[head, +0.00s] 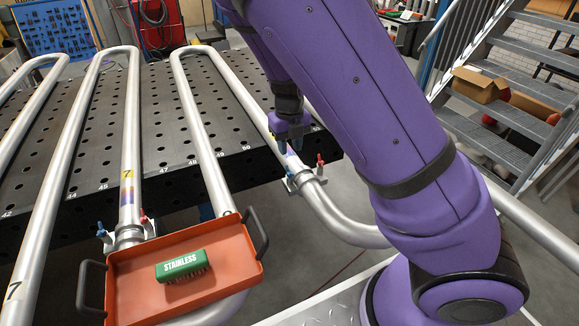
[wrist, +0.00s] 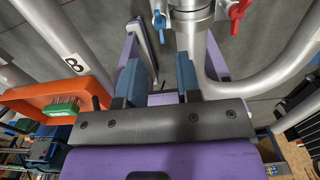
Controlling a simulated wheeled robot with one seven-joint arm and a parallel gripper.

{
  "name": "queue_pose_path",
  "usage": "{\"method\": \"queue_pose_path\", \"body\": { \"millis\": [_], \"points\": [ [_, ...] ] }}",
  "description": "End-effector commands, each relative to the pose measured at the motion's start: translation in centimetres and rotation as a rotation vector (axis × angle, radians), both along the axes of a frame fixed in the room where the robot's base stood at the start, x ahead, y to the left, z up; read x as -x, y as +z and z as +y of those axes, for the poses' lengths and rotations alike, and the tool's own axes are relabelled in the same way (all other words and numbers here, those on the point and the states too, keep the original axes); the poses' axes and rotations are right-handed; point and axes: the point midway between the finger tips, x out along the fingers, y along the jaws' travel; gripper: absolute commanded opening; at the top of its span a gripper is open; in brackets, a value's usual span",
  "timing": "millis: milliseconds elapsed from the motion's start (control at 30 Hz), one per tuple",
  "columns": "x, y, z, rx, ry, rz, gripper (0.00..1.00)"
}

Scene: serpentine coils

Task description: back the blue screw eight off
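The blue screw (wrist: 159,19) sticks out from the left of a metal pipe clamp (wrist: 190,15) at the top of the wrist view. A red screw (wrist: 240,9) is on the clamp's right; it also shows in the head view (head: 320,160). In the head view the blue screw is hard to tell from my blue fingers. My gripper (wrist: 158,82) is open, its two blue fingers apart with nothing held. It (head: 290,140) is just above the clamp, apart from the blue screw. A label "8" (wrist: 73,63) is on a pipe at left in the wrist view.
An orange tray (head: 120,258) with a green brush (head: 183,265) hangs at front left, beside another clamp with blue (head: 101,231) and red (head: 143,216) screws on pipe 7. Silver pipes run over the perforated black table (head: 225,120). Stairs (head: 520,85) stand at right.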

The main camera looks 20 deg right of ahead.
Motion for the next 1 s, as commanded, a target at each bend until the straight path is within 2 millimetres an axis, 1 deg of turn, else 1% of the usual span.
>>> {"method": "queue_pose_path", "body": {
  "millis": [33, 200, 400, 600, 867, 967, 1000],
  "points": [
    [0.1, -1.0, -0.1, 0.001, -0.003, 0.004, 0.32],
    [0.0, -4.0, -0.1, 0.001, -0.001, 0.004, 0.32],
    [0.0, -6.6, -0.1, 0.001, 0.001, 0.002, 0.32],
    [0.0, -7.7, 0.0, -0.001, 0.002, 0.001, 0.32],
    [0.0, -7.8, 0.0, -0.001, 0.002, 0.0, 0.32],
    [0.0, -7.8, 0.0, -0.001, 0.002, 0.0, 0.11],
    [0.0, -7.7, 0.0, -0.001, 0.002, 0.0, 0.02]
  ]
}}
